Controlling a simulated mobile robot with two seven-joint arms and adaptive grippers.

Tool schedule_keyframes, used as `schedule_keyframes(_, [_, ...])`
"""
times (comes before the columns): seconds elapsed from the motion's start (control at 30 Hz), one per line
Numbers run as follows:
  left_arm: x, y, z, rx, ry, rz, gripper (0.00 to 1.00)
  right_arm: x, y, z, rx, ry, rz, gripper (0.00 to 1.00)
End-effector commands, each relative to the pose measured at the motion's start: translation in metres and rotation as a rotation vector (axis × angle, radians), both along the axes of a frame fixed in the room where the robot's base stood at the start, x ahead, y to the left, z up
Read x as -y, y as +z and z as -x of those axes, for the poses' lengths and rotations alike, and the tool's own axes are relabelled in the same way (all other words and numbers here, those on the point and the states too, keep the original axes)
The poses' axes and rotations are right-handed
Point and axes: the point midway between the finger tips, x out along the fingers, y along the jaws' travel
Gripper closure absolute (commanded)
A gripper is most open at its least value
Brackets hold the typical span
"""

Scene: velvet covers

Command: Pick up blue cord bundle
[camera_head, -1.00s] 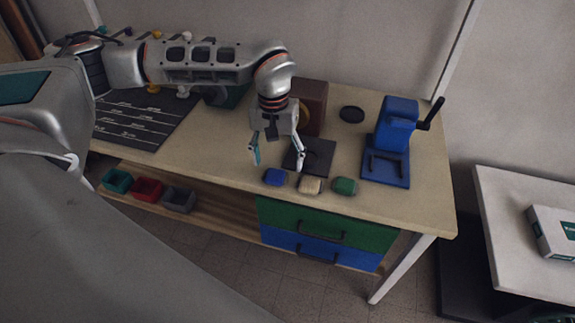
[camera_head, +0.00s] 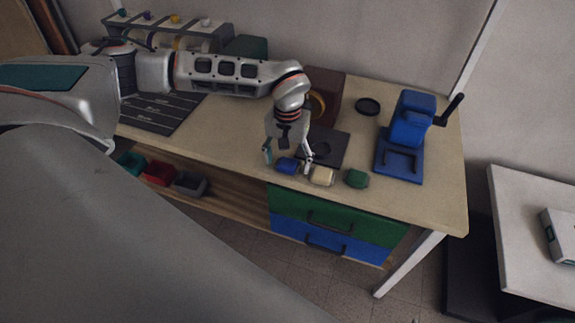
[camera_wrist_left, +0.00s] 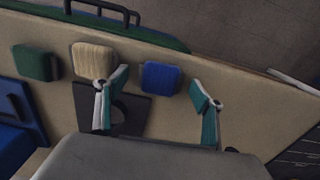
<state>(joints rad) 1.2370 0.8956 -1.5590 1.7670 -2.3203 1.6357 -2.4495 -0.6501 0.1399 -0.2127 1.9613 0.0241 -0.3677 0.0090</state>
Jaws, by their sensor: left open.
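The blue cord bundle (camera_head: 287,166) lies on the tabletop near the front edge, at the left end of a row of three bundles. It also shows in the left wrist view (camera_wrist_left: 161,78), between my fingertips in the picture. My left gripper (camera_head: 289,160) is open, its two fingers spread to the left and right of the blue bundle in the head view. In the left wrist view the open left gripper (camera_wrist_left: 160,90) has nothing between its fingers that it touches clearly. I cannot tell its exact height above the table. My right gripper is not in view.
A cream bundle (camera_head: 322,176) sits close to the right finger, with a green bundle (camera_head: 356,179) beyond it. A dark square pad (camera_head: 329,143) lies behind. A blue press (camera_head: 404,143) stands at right. Drawers (camera_head: 331,224) are below the front edge.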

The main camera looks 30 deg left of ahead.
Motion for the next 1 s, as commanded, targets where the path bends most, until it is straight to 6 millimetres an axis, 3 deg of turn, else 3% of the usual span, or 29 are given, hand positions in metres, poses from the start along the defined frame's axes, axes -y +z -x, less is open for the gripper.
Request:
schedule_keyframes(0.07, [0.000, 0.000, 0.000, 0.000, 0.000, 0.000, 0.37, 0.000, 0.000, 0.000, 0.001, 0.000, 0.000, 0.60])
schedule_keyframes(0.17, [0.000, 0.000, 0.000, -0.001, 0.000, 0.000, 0.63, 0.000, 0.000, -0.001, 0.001, 0.000, 0.000, 0.60])
schedule_keyframes(0.2, [0.000, 0.000, 0.000, -0.001, 0.000, 0.000, 0.67, 0.000, 0.000, -0.001, 0.001, -0.001, 0.000, 0.60])
schedule_keyframes(0.67, [0.000, 0.006, 0.000, -0.001, 0.000, 0.000, 0.67, 0.000, 0.001, -0.001, 0.002, -0.001, 0.000, 0.60])
schedule_keyframes(0.87, [0.000, 0.030, -0.001, 0.003, 0.001, 0.000, 0.67, 0.000, 0.002, -0.001, 0.003, 0.000, 0.000, 0.60])
schedule_keyframes(1.0, [0.000, 0.062, -0.001, 0.006, 0.001, 0.001, 0.67, 0.000, 0.002, -0.001, 0.003, 0.000, 0.000, 0.60])
